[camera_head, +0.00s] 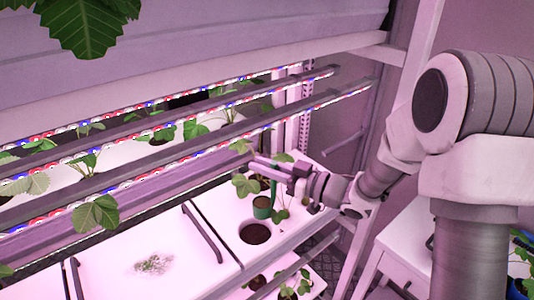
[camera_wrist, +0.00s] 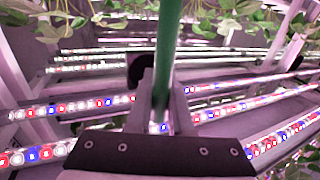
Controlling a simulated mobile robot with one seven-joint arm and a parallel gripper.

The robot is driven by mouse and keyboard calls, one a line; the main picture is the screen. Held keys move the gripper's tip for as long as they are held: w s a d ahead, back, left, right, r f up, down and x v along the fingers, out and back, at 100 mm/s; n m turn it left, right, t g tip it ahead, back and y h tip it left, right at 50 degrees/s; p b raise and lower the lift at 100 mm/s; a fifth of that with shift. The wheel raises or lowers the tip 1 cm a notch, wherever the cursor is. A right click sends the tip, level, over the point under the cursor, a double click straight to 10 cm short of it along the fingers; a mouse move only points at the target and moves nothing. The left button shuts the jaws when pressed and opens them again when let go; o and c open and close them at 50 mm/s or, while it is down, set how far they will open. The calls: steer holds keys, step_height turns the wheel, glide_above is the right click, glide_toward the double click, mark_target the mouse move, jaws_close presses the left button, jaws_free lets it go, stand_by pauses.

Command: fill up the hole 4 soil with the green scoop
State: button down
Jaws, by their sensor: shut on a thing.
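My gripper (camera_head: 268,168) is shut on the green handle of the scoop (camera_wrist: 168,45). The handle passes between the two fingers in the wrist view (camera_wrist: 161,105). In the head view the scoop's green cup (camera_head: 262,208) hangs below my gripper, near the far edge of a round hole with dark soil (camera_head: 255,234) in the white rack panel. The cup looks roughly upright. Whether it touches the panel, and what it holds, I cannot tell. No hole number is readable. Leaves partly hide the handle.
Light bars (camera_head: 190,153) cross the rack above and left of my gripper. Strawberry plants (camera_head: 245,185) stand close around the scoop. The white panel (camera_head: 110,265) to the left bears a small patch of scattered bits (camera_head: 153,264). A dark handle bar (camera_head: 203,236) lies left of the hole.

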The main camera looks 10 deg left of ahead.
steer(key=s+a+f+n+t+h+b, duration=0.2)
steer(key=s+a+f+n+h+b, duration=0.4)
steer(key=b, duration=1.2)
steer(key=a+f+n+h, duration=0.3)
steer(key=a+n, duration=0.1)
steer(key=shift+s+f+t, duration=0.2)
steer(key=shift+s+t, duration=0.1)
steer(key=shift+s, duration=0.1)
steer(key=shift+n+h, duration=0.3)
steer(key=shift+r, duration=0.1)
stand_by(0.7)
